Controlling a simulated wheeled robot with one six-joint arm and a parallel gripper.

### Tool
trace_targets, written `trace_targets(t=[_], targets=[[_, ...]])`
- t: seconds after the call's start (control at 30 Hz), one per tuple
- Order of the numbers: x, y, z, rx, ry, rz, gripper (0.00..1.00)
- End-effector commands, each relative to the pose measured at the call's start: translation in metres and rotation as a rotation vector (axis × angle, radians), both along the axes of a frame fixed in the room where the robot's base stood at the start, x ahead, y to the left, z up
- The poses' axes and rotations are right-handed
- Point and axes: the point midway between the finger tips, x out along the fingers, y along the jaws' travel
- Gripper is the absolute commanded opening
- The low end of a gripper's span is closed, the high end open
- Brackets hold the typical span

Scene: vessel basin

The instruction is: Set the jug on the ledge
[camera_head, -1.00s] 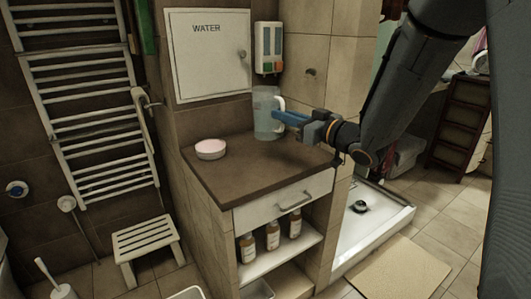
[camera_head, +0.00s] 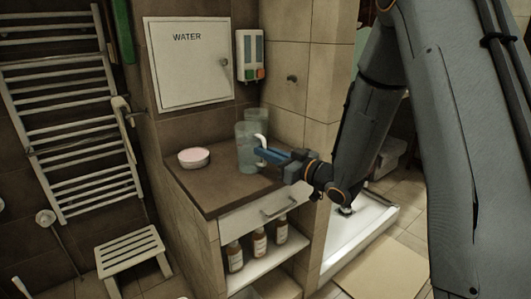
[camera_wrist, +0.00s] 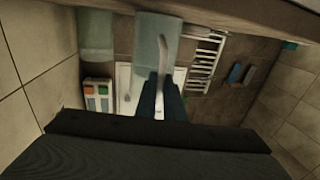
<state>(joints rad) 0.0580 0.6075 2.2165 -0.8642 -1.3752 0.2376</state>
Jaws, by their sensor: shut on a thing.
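The jug (camera_head: 245,150) is a translucent blue-grey vessel with a pale handle, upright over the brown counter top (camera_head: 205,197). My gripper (camera_head: 266,156) comes from the right and is shut on the jug's handle. In the wrist view the jug (camera_wrist: 152,42) is beyond the blue fingers (camera_wrist: 161,98), with its pale handle between them. I cannot tell whether its base touches the counter. No other surface is clearly the ledge. A second translucent vessel (camera_head: 257,118) stands behind the jug, partly hidden by it; it also shows in the wrist view (camera_wrist: 95,32).
A pink-topped round dish (camera_head: 194,157) sits left on the counter. A WATER cabinet (camera_head: 190,65) and dispenser (camera_head: 250,55) are on the wall behind. A stool (camera_head: 130,255) and towel rack (camera_head: 70,110) are left. The counter's front left is clear.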

Motion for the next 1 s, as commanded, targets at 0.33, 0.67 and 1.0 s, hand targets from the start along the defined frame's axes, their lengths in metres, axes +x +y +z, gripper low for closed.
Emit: trace_targets(t=[0.33,0.67,1.0], targets=[[0.000,0.000,0.000,0.000,0.001,0.001,0.27],[-0.019,-0.021,-0.001,0.001,0.002,-0.003,0.27],[-0.067,-0.068,-0.002,0.001,0.002,-0.003,0.27]])
